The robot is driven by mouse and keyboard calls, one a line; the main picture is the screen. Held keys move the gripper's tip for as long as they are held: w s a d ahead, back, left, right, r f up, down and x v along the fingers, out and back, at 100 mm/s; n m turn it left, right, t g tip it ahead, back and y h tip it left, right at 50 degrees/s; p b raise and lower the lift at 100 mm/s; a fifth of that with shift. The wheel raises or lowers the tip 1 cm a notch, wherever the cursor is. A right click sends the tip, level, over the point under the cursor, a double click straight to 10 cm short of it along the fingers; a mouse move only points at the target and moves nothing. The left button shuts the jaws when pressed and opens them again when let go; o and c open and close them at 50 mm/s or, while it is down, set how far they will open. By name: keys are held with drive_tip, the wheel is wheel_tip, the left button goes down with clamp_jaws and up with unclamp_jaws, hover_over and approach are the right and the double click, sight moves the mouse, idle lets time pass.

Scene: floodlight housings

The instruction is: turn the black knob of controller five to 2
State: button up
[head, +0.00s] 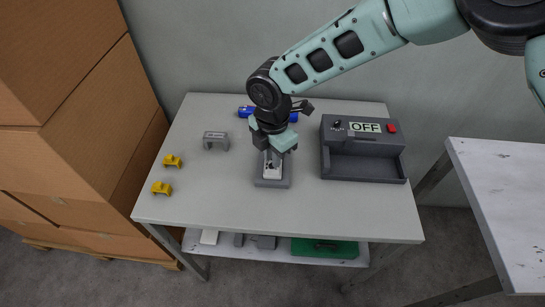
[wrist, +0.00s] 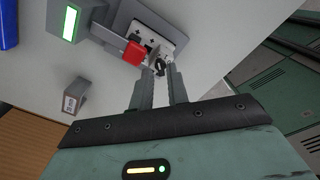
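A small controller (head: 271,183) with a grey base and a pale plate stands mid-table, partly hidden under my gripper (head: 272,155). I can read neither a controller number nor the knob's setting. A lit green-white display (wrist: 70,23) shows on a grey housing beside it.
A dark grey box (head: 362,168) with an OFF display, a black knob and a red button stands at right. A grey bracket (head: 215,140), yellow clips (head: 161,187) and a blue item (head: 245,111) lie at left and behind. The table's front is clear.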

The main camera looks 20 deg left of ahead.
wheel_tip(320, 180, up, 16)
drive_tip(key=b, duration=0.2)
drive_tip(key=shift+r, duration=0.1)
idle(0.3)
drive_tip(key=s+d+m, duration=0.6)
drive_tip(key=d+m, duration=0.1)
drive_tip(key=d, duration=0.2)
drive_tip(key=s+d+r+m, duration=0.1)
drive_tip(key=s+d+m, duration=0.5)
drive_tip(key=d, duration=0.4)
drive_tip(key=s+d+m, duration=0.6)
drive_tip(key=d+m, duration=0.3)
drive_tip(key=shift+d+r+y, duration=0.15)
drive_tip(key=shift+d+y, duration=0.05)
drive_tip(key=shift+y, duration=0.1)
